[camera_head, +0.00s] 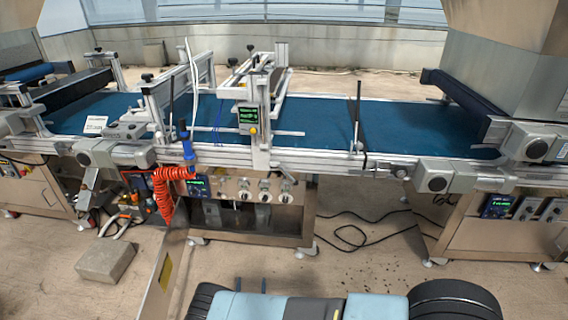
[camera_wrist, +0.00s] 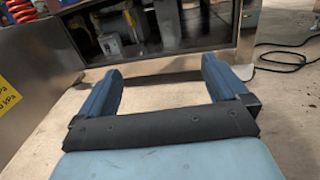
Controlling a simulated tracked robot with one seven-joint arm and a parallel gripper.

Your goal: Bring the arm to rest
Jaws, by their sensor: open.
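My gripper (camera_wrist: 162,78) shows in the wrist view with its two blue fingers wide apart and nothing between them. The fingers point toward the open lower cabinet of the seeder, with concrete floor showing between and beside them.
The tray seeder's blue conveyor belt (camera_head: 320,118) runs across the head view. A coiled red hose (camera_head: 163,190) hangs at its front. Black cables (camera_head: 352,236) lie on the floor. A concrete block (camera_head: 106,261) stands at left, near a metal panel (camera_head: 160,275). Open floor lies between me and the machine.

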